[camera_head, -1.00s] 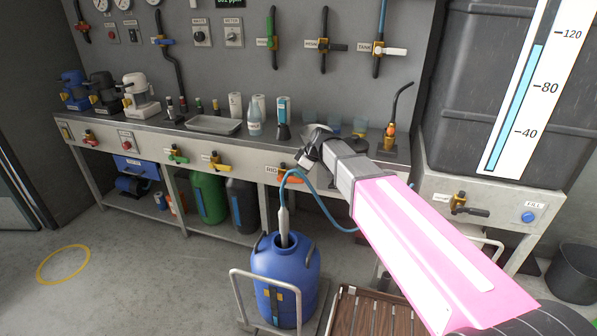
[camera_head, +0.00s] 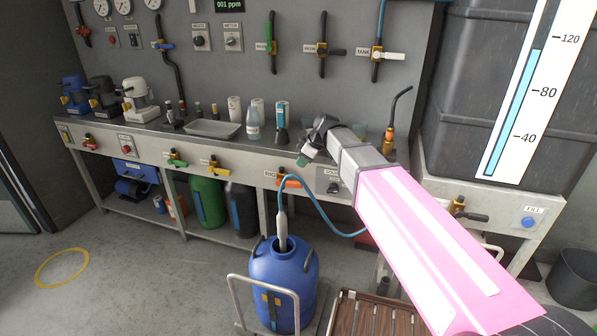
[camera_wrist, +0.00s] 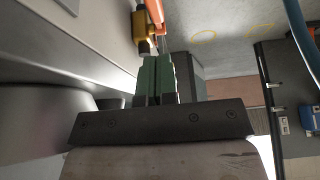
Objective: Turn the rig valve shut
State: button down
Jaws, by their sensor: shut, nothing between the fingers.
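The rig valve (camera_head: 288,181) sits on the bench front beside a RIG label, with an orange lever that points right. A blue hose runs close by it. In the wrist view the valve's orange lever (camera_wrist: 155,14) and its brass body (camera_wrist: 146,30) show at the top, just beyond the fingers. My gripper (camera_head: 303,160) is shut and empty, above and slightly right of the valve, apart from it. Its green fingers (camera_wrist: 157,78) lie together in the wrist view, pointing toward the valve.
A blue drum (camera_head: 284,280) on a trolley stands below the valve, with a hose lance in its opening. Bottles and cups stand on the bench (camera_head: 150,135) behind. Yellow-handled (camera_head: 216,166) and green-handled (camera_head: 175,159) valves are to the left. The floor at left is clear.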

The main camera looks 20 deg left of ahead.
jog(key=d+v, duration=0.1)
jog(key=v, duration=0.5)
jog(key=r+h, duration=0.1)
jog(key=h, duration=0.2)
send_over(297, 182)
jog(key=d, duration=0.1)
jog(key=x, duration=0.8)
jog(key=d+x, duration=0.1)
jog(key=x, duration=0.3)
jog(key=shift+w+f, duration=0.1)
jog(key=shift+f, duration=0.85)
jog(key=shift+d+f, duration=0.2)
jog(key=shift+f, duration=0.3)
jog(key=shift+d+f, duration=0.25)
jog(key=shift+f, duration=0.2)
